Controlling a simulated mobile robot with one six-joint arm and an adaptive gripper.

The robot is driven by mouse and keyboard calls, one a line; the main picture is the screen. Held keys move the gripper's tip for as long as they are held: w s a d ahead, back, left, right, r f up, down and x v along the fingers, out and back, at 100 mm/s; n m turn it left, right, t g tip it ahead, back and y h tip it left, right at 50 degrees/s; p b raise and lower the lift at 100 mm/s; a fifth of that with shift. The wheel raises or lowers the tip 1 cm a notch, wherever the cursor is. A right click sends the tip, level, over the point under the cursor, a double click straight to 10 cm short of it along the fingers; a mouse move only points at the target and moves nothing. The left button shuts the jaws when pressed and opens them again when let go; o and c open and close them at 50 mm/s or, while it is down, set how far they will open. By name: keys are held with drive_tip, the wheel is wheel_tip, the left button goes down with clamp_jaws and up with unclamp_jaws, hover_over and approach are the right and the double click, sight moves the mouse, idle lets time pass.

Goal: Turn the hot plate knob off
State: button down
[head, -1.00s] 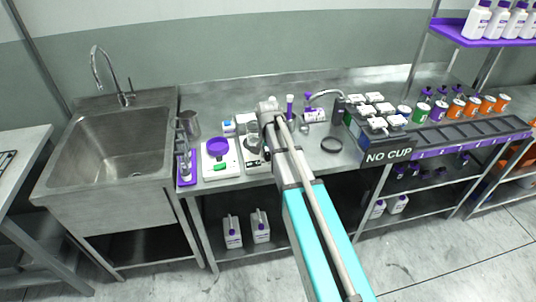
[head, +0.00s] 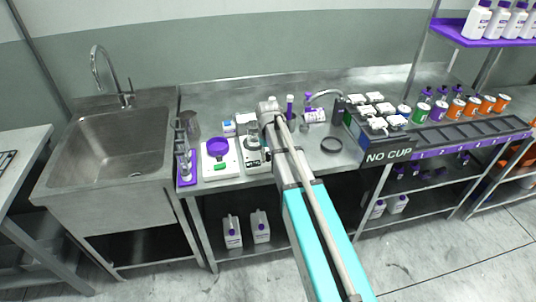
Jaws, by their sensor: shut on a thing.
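The white hot plate (head: 262,167) stands on the steel bench between the purple-topped balance and my arm. My gripper (head: 253,158) points down at the hot plate's front, where the control knob is. Its fingers are closed at the knob, which is mostly hidden by them. The knob's exact angle is too small to tell.
A white balance with a purple pan (head: 217,147) stands close on the left, beside a purple tray (head: 187,180) with metal tools. The sink (head: 120,143) is at the far left.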

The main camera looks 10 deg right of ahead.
drive_tip(key=n, duration=0.5)
idle(0.4)
drive_tip(key=shift+c, duration=2.1)
unclamp_jaws()
